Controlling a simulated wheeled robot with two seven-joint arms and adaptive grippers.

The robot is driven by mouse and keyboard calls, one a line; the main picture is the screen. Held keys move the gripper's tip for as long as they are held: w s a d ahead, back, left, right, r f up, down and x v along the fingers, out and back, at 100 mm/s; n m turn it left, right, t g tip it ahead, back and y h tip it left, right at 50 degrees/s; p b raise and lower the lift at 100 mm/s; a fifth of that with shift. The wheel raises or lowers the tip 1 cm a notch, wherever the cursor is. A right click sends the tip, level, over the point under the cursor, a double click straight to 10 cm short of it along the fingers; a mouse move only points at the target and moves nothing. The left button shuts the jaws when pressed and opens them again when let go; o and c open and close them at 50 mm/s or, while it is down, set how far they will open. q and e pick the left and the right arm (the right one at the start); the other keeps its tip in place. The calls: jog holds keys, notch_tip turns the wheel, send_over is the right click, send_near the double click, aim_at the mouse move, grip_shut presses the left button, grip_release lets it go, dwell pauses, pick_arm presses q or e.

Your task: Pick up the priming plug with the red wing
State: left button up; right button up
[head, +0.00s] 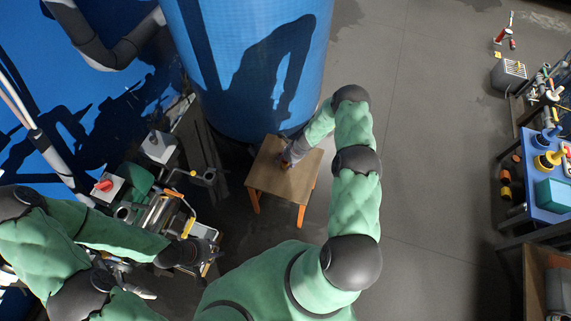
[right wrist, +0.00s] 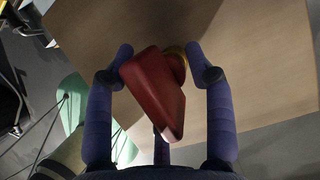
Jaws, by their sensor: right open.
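My right gripper (right wrist: 160,62) is open, with one finger on each side of the wing. I cannot tell whether the fingers touch it. In the head view my right gripper (head: 287,159) is low over the stool, and the plug is mostly hidden by it. My left gripper (head: 205,254) is by the pump equipment at lower left, too small and dark to read its jaws.
The small wooden stool (head: 262,182) with orange legs stands against the big blue tank (head: 250,60). Pump equipment (head: 160,215) crowds the left. A blue-topped bench (head: 545,190) with parts is at far right. The grey floor between is clear.

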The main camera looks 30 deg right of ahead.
grip_shut()
jog(key=shift+r, duration=0.15)
